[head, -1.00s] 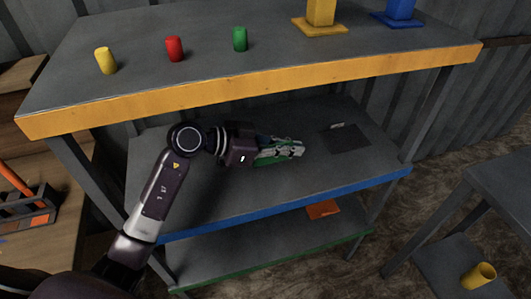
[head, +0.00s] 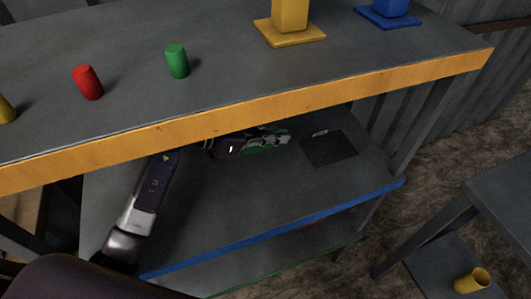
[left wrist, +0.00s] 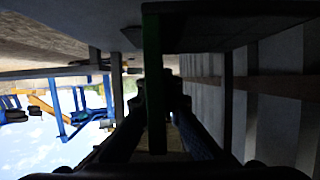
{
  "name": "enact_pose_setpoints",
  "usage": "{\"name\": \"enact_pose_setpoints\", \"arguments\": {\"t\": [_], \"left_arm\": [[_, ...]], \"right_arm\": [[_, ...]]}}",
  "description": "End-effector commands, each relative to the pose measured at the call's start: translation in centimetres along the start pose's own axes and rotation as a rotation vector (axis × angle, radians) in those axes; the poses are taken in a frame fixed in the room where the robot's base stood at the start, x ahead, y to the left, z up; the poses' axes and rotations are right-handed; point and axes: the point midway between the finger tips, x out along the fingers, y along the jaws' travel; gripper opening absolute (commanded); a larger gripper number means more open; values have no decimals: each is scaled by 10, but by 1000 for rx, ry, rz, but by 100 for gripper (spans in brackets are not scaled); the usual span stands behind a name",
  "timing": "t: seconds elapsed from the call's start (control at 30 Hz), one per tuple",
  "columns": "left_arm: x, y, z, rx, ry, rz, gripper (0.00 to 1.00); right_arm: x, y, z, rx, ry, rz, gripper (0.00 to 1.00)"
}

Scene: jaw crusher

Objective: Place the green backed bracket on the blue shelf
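The blue shelf (head: 290,205) is the grey middle board with a blue front edge, under the orange-edged top. My left gripper (head: 272,141) is over this shelf, reaching in below the top board. It is shut on the green backed bracket (head: 262,151), whose green part shows around the fingers. In the left wrist view the bracket's green strip (left wrist: 153,80) stands upright in the picture between the dark fingers. I cannot tell whether the bracket touches the shelf. My right gripper is in neither view.
A dark square patch (head: 329,149) with a small pale label lies on the blue shelf, right of the gripper. The orange-edged top (head: 250,99) overhangs my left arm and carries coloured cylinders and stands. A green-edged shelf (head: 300,263) lies below. A yellow cup (head: 471,281) is at lower right.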

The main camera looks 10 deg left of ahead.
Motion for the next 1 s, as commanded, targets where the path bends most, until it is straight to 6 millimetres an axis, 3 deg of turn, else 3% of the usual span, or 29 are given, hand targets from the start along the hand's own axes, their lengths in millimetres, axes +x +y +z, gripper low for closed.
{"name": "enact_pose_setpoints", "arguments": {"t": [0.27, 0.5, 0.87, 1.0], "left_arm": [[13, -1, 29, 0, 4, -2, 0], [24, 0, 56, 1, 4, -1, 0], [25, -1, 58, 2, 4, -2, 0], [25, 0, 60, 2, 2, -1, 18]], "right_arm": [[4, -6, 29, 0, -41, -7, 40], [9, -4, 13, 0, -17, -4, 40], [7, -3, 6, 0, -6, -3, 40], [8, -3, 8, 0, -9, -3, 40]]}}
